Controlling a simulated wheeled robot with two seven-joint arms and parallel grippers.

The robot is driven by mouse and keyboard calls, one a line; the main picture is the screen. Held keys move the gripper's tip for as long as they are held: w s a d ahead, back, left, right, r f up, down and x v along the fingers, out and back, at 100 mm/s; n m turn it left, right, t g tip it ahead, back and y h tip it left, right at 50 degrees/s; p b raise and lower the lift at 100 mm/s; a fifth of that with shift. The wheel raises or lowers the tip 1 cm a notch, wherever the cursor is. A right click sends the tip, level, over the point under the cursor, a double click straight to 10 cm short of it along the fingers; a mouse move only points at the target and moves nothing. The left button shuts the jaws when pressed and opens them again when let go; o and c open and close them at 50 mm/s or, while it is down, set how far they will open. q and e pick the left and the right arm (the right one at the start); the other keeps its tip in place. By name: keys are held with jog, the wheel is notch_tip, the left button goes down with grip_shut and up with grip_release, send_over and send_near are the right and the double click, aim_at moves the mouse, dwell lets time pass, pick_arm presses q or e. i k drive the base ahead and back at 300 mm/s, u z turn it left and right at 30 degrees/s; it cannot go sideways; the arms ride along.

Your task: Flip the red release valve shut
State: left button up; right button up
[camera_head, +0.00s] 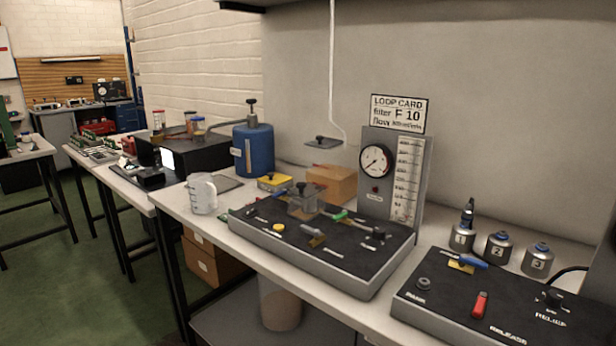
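The red release valve (480,305) is a small red lever on the black top of the right-hand panel (420,320), near its front edge. Its handle points from front to back, leaning slightly right in the picture. The word RELEASE is printed to the right of it, near the front edge. I cannot tell from its look alone whether it is open or shut. Neither of my grippers is in view, and nothing covers the valve.
The panel also has a blue-handled valve (472,260) and black knobs. Cylinders numbered 1, 2, 3 (498,248) stand behind it. To the left are a larger black panel (310,240), a gauge board (391,175), a clear jug (202,193) and a blue tank (253,148).

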aim_at(477, 311)
jog(key=z, duration=1.3)
